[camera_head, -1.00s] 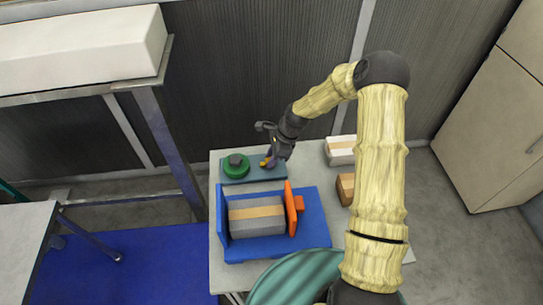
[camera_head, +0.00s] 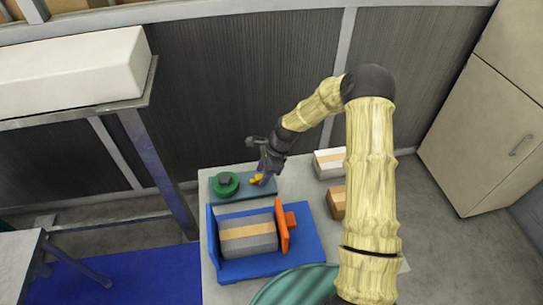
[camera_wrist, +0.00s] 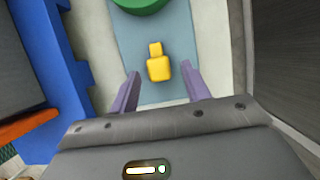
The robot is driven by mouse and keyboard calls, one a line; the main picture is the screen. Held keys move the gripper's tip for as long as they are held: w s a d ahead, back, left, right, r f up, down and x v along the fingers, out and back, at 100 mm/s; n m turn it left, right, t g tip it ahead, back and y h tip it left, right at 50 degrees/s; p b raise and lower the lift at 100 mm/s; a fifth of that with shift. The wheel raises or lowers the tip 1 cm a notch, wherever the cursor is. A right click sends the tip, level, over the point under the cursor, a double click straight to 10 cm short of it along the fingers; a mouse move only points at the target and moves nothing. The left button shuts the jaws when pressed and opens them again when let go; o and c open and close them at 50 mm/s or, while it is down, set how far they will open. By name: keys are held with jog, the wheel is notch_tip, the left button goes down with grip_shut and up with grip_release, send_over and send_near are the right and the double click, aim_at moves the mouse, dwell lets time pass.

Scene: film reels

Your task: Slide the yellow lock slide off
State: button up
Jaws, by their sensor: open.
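The yellow lock slide (camera_wrist: 159,67) lies on a grey-blue plate (camera_wrist: 200,30) beside a green round part (camera_head: 225,184). In the head view the yellow slide (camera_head: 257,180) shows small, partly behind my gripper (camera_head: 264,172). In the wrist view my gripper (camera_wrist: 159,88) is open, with its two purple fingers on either side of the slide's near end. A gap shows between each finger and the slide. The green part's edge (camera_wrist: 140,4) shows at the top of the wrist view. I cannot tell the height of the fingertips over the plate.
A blue fixture (camera_head: 213,252) with an orange plate (camera_head: 282,225) holds a grey box (camera_head: 247,243) in front of the slide. A white box (camera_head: 329,163) and a brown box (camera_head: 337,202) stand to the right. A dark wall is behind the table.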

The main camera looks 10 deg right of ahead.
jog(key=b+v, duration=0.1)
jog(key=v, duration=1.5)
jog(key=shift+d+r+b, duration=0.15)
jog(key=shift+r+b, duration=0.15)
jog(key=shift+r, duration=0.05)
jog(key=s+d+r+n+t+h, duration=0.1)
jog(key=s+d+n+h, duration=0.1)
jog(key=s+n, duration=0.6)
jog(key=s+d+r+n+t+h+p, duration=0.1)
jog(key=s+d+r+n+t+h, duration=0.1)
jog(key=s+n, duration=0.7)
jog(key=s+d, duration=0.1)
jog(key=s, duration=0.3)
jog(key=shift+s+r, duration=0.3)
jog(key=shift+s, duration=0.05)
jog(key=shift+d, duration=0.1)
jog(key=shift+c, duration=0.5)
dwell(0.8)
